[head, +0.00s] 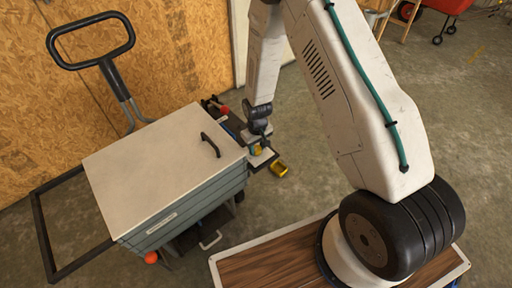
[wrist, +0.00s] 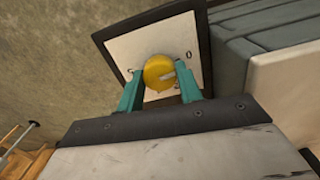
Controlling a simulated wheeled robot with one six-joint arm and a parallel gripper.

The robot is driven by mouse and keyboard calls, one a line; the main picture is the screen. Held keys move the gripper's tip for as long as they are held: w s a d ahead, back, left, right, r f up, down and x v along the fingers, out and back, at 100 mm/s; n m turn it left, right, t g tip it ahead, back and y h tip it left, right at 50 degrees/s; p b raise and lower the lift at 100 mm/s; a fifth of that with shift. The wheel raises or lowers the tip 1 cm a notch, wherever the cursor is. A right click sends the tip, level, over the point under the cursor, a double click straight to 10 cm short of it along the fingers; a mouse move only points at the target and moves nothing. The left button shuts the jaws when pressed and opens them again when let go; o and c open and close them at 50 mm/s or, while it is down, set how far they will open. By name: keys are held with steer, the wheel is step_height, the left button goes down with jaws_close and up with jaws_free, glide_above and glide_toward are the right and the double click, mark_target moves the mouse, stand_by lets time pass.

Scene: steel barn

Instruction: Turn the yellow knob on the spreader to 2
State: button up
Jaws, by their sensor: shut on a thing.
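The spreader (head: 160,172) is a grey-green box with a pale lid and a black push handle, standing at the left in the head view. The yellow knob (wrist: 157,68) sits on a white dial plate (wrist: 195,75) with a dark border in the wrist view. A pale mark on the knob's face points to the lower right or lower left; I cannot tell which end is the pointer. A 0 shows on the plate at upper right; other markings are partly hidden. My gripper (wrist: 160,80) has its teal fingers shut on the knob's two sides. It also shows beside the spreader in the head view (head: 257,148).
Red-orange balls (head: 151,257) show at the spreader's edges. A wooden-topped platform (head: 262,263) is at the bottom. Concrete floor (head: 300,125) is clear to the right of the spreader.

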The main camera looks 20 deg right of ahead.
steer(key=m, duration=0.3)
steer(key=shift+m, duration=0.4)
steer(key=m, duration=0.3)
steer(key=shift+m, duration=0.3)
steer(key=m, duration=0.4)
steer(key=shift+d+m, duration=0.15)
steer(key=shift+m, duration=1.55)
steer(key=shift+s, duration=0.1)
steer(key=o, duration=1)
steer(key=shift+d, duration=0.1)
steer(key=shift+r, duration=0.15)
